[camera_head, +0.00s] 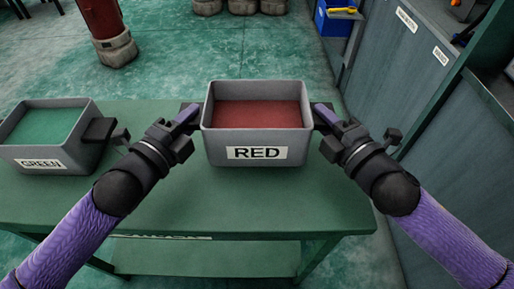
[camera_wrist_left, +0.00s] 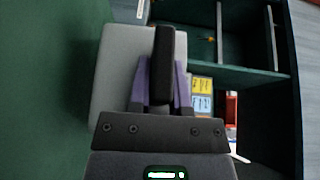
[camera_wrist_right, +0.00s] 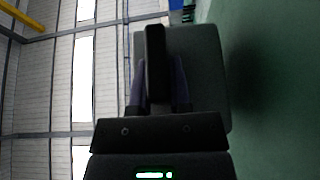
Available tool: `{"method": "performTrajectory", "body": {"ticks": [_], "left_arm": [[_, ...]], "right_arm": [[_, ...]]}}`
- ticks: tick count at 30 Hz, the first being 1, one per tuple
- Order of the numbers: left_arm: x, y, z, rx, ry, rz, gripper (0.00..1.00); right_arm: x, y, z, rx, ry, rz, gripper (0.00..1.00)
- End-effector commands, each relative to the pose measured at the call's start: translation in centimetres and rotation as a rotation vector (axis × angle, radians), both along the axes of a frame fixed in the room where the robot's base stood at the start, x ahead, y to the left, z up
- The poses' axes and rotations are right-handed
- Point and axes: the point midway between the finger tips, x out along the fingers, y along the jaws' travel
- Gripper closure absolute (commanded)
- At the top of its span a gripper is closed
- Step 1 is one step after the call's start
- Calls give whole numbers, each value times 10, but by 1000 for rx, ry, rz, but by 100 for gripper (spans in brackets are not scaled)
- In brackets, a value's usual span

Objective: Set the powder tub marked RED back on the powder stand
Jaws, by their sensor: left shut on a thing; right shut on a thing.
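The powder tub marked RED (camera_head: 257,140) is a grey open box with red powder inside and a white label on its front. It appears upright over the green powder stand (camera_head: 300,200); I cannot tell whether its base touches the top. My left gripper (camera_head: 190,116) is shut on the handle at its left side. My right gripper (camera_head: 324,118) is shut on the handle at its right side. The left wrist view shows the black left handle (camera_wrist_left: 164,60) between the fingers. The right wrist view shows the black right handle (camera_wrist_right: 155,65) between the fingers.
A grey tub marked GREEN (camera_head: 45,150) with green powder stands at the left of the stand. Grey cabinets (camera_head: 400,70) line the right side. A blue bin (camera_head: 336,18) is at the back. A red cylinder on a base (camera_head: 115,48) stands at the back left.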

Motion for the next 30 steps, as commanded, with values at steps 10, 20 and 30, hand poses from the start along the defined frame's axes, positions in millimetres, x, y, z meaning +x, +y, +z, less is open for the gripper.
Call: {"method": "performTrajectory", "body": {"ticks": [10,20,30], "left_arm": [[1,2,-5,2,0,7,100],[1,2,-22,4,-1,7,100],[1,2,-23,4,-1,7,100]], "right_arm": [[2,-3,-5,-3,-1,-9,100],[1,-3,-22,-3,-1,-9,100],[2,-3,-22,-4,-1,-9,100]]}}
